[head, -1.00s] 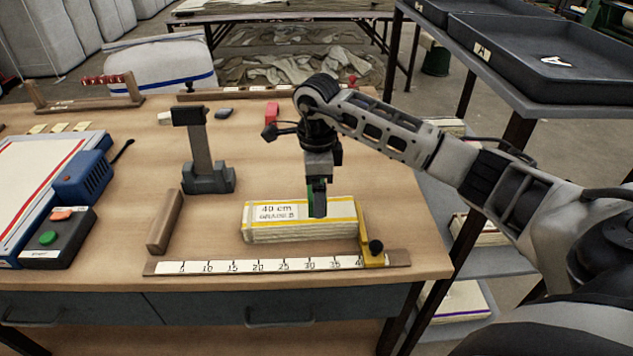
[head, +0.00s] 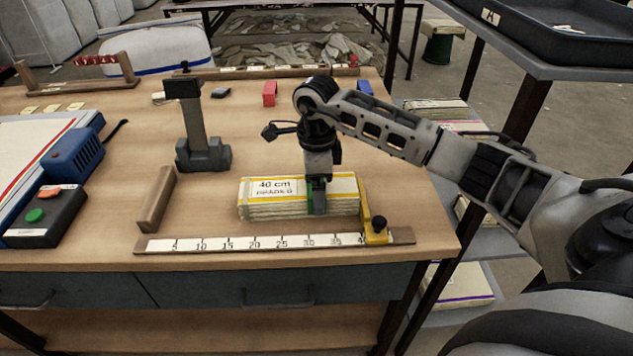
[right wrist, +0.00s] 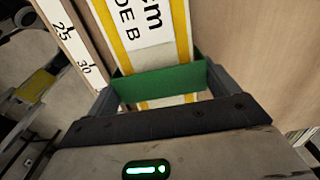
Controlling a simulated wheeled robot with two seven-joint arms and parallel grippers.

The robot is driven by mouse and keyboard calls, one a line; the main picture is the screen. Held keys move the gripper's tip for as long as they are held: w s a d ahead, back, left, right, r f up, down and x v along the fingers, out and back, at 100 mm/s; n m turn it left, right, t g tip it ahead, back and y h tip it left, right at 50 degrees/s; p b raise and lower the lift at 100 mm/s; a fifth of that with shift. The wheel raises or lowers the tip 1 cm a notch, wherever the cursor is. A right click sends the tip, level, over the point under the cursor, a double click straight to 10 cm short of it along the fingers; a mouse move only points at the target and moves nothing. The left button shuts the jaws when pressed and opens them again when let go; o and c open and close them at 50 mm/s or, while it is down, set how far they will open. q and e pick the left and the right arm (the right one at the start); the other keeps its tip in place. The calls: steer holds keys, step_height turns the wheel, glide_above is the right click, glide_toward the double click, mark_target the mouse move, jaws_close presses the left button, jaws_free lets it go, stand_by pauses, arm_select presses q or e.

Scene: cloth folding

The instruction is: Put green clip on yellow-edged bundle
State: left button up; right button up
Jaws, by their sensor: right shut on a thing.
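The yellow-edged bundle (head: 270,207) lies on the table behind the ruler, with a label reading "40 cm" and "GRADE B" on top. My right gripper (head: 318,205) is at the right part of the bundle, pointing down. It is shut on the green clip (right wrist: 160,88), which spans between its two fingers in the right wrist view. Whether the clip touches or grips the bundle cannot be told. My left gripper is not in view.
A ruler board (head: 250,243) with a yellow stop (head: 376,233) runs along the front edge. A wooden block (head: 157,200) and a grey stand (head: 200,150) are to the left. A control box (head: 45,218) is farther left. A shelf rack (head: 520,100) stands right.

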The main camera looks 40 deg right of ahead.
steer(key=shift+f, duration=0.1)
stand_by(0.3)
steer(key=o, duration=0.4)
steer(key=shift+o, duration=0.2)
step_height(320, 180, up, 16)
steer(key=shift+f, duration=0.1)
